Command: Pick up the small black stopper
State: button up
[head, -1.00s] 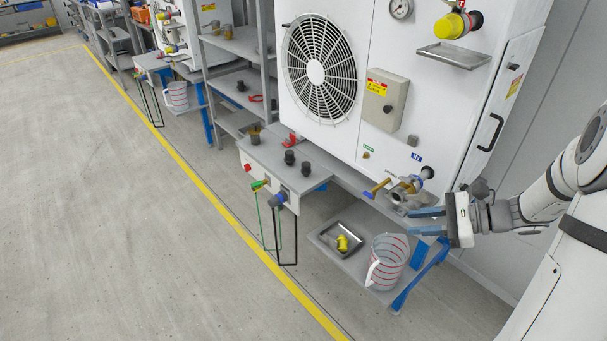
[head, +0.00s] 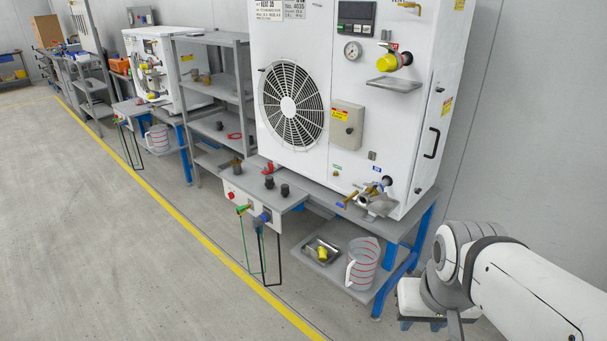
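Two small black plug-like pieces stand on the grey side shelf in front of the white pump unit, one at the left (head: 269,182) and one at the right (head: 284,190). I cannot tell which of them, if either, is the stopper. Another small dark piece (head: 219,125) sits on the grey rack further back. My gripper (head: 421,325) is at the lower right, low and clear of the bench, well away from these pieces. Its blue fingers show apart at both ends of the white body, with nothing seen between them. The arm hides part of it.
The white pump unit (head: 345,110) stands on a blue-legged bench with a brass-handled valve (head: 372,195). Below are a metal tray (head: 333,262) with a yellow piece and a striped measuring jug (head: 362,262). Open floor (head: 120,260) lies at the left.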

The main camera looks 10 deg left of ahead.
aim_at(285, 191)
jog(key=z, duration=0.05)
jog(key=k, duration=0.85)
jog(key=u, duration=0.95)
jog(key=i, duration=1.15)
jog(key=u, duration=0.6)
jog(key=i, duration=1.6)
jog(key=z, duration=0.8)
jog(key=i, duration=0.85)
jog(key=z, duration=0.65)
jog(key=k, duration=0.9)
jog(key=z, duration=0.2)
jog(key=i, duration=0.9)
jog(key=u, duration=0.05)
